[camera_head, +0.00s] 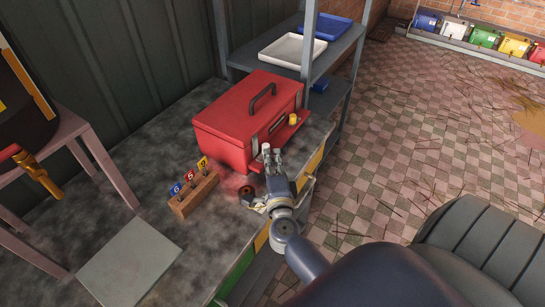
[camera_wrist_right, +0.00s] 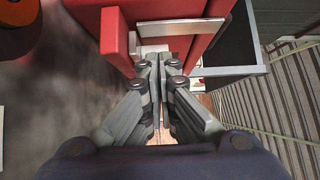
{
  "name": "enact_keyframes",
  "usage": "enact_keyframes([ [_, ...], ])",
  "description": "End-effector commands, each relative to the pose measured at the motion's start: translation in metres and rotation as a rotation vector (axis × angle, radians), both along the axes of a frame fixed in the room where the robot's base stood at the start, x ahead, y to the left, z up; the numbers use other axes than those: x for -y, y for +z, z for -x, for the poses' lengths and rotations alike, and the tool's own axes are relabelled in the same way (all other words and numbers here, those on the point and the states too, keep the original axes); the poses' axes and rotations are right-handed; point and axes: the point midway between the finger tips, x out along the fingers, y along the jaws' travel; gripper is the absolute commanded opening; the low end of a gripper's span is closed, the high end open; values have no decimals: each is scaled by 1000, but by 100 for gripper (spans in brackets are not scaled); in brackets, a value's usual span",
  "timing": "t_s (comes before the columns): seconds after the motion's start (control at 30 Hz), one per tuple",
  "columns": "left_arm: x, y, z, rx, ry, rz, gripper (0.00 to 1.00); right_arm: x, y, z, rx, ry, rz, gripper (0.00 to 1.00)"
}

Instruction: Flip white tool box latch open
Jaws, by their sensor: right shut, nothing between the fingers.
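A red tool box (camera_head: 235,120) with a dark top handle (camera_head: 262,97) stands on the stained workbench. In the right wrist view, its red front (camera_wrist_right: 85,20) fills the top, with a whitish-grey metal latch plate (camera_wrist_right: 165,28) just beyond my fingertips. In the head view a pale strip (camera_head: 255,147) shows on the box front beside my gripper. My right gripper (camera_head: 271,152) is shut and empty, with its fingers pointing at the box front; its fingertips (camera_wrist_right: 160,60) show in the right wrist view. I cannot tell whether they touch the latch. My left gripper is not in view.
A wooden block with numbered tags (camera_head: 194,192) and a small round brown item (camera_head: 247,191) lie left of my right gripper. A yellow knob (camera_head: 293,118) sits at the box's right. A shelf with white tray (camera_head: 292,50) and blue tray (camera_head: 327,27) stands behind.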

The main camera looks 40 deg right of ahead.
Motion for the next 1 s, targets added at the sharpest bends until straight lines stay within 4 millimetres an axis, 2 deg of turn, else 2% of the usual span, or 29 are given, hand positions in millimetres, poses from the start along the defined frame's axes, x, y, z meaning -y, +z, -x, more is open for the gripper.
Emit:
enact_keyframes([
  [0.2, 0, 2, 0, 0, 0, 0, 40, 3, 1, -1, 0, 0, 2, 0],
  [0.4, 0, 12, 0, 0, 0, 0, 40, 31, 3, -13, 0, -1, 4, 0],
  [0.5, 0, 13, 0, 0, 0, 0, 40, 38, 2, -16, 0, -1, 1, 0],
  [0.83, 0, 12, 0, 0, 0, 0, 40, 38, 1, -16, 1, -1, 0, 0],
  [1.0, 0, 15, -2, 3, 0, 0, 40, 32, 1, -17, 0, 0, -1, 0],
])
